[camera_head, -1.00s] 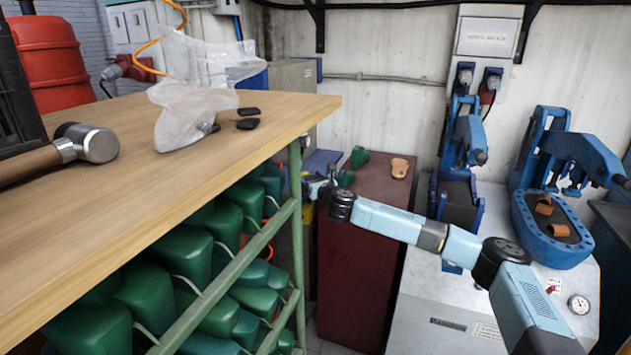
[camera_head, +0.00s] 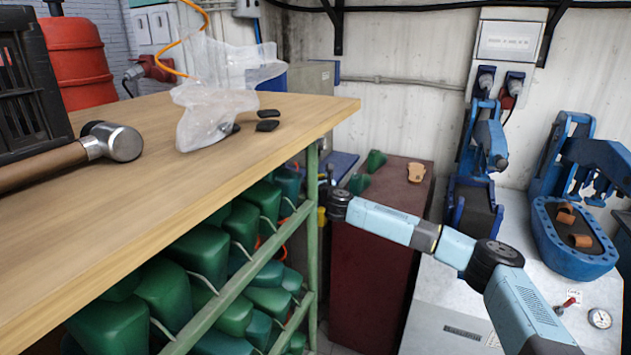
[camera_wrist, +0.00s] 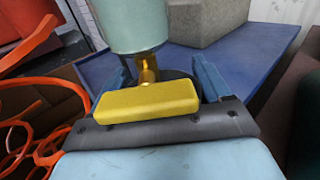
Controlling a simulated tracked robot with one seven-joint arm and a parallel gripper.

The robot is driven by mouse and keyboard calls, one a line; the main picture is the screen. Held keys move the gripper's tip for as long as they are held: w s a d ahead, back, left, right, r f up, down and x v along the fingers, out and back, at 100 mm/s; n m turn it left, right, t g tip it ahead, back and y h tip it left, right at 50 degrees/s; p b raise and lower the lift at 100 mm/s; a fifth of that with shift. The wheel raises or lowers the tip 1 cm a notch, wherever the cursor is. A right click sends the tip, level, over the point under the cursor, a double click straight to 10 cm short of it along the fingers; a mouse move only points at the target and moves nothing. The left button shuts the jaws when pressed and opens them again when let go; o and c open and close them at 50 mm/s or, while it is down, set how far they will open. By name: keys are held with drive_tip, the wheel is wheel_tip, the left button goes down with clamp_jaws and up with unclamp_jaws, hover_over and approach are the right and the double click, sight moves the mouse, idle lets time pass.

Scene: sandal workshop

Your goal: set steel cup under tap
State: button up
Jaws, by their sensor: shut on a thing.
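In the wrist view my gripper (camera_wrist: 165,78) has its two blue fingers on either side of a dark grey, round thing (camera_wrist: 178,75), which I take to be the steel cup. A yellow block in front of the fingers hides most of it. A brass tap (camera_wrist: 147,68) shows just above and beside it, under a pale green cylindrical vessel (camera_wrist: 128,22). I cannot tell whether cup and tap touch. In the head view my gripper is at the bench's green corner post, mostly hidden; the cup cannot be made out there.
A blue surface (camera_wrist: 245,65) carries a grey block (camera_wrist: 205,18). Orange loops (camera_wrist: 40,140) lie at left in the wrist view. The wooden bench (camera_head: 250,150), with green lasts (camera_head: 210,235) on its lower racks, stands left of my arm. A dark red cabinet (camera_head: 375,270) is behind my arm.

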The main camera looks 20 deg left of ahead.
drive_tip(key=shift+a, duration=0.25)
idle(0.4)
drive_tip(key=o, duration=1)
drive_tip(key=shift+s+d+f, duration=0.1)
drive_tip(key=shift+d, duration=0.05)
drive_tip(key=shift+v, duration=5.3)
